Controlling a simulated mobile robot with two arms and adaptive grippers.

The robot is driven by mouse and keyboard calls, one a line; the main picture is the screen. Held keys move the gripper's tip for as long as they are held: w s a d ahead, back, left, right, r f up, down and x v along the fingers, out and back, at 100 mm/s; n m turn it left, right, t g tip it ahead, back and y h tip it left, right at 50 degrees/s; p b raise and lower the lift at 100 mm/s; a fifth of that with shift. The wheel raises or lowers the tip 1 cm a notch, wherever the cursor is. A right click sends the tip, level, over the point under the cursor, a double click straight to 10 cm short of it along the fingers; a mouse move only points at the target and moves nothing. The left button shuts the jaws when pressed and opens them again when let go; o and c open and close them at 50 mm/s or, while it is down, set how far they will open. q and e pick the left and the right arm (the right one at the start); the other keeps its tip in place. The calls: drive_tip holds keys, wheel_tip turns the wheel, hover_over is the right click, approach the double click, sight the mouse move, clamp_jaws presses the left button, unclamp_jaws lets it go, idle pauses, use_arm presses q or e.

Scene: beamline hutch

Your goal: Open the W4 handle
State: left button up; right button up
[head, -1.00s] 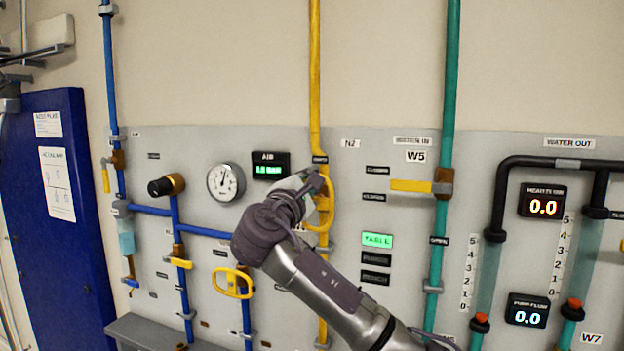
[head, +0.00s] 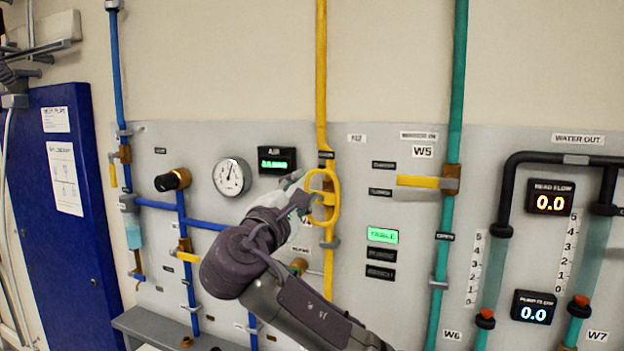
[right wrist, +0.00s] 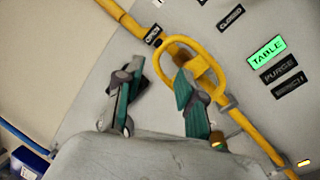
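A yellow loop handle (head: 333,205) is on the yellow pipe in the head view. It also shows in the right wrist view (right wrist: 217,68), by a black OPEN label. A label beside it is mostly covered, so I cannot read W4 on it. My right gripper (head: 297,190) is just left of the loop in the head view. In the right wrist view its two fingers (right wrist: 157,72) are spread with nothing held between them. The right finger overlaps the loop's near left side in the picture; I cannot tell if they touch. My left gripper is not in view.
A W5 valve with a yellow lever (head: 418,181) is on the green pipe to the right. A gauge (head: 231,177) and a black knob (head: 167,182) are to the left. A grey ledge (head: 165,326) juts out low on the left.

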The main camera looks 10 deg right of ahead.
drive_tip(key=v, duration=0.4)
drive_tip(key=shift+f, duration=0.1)
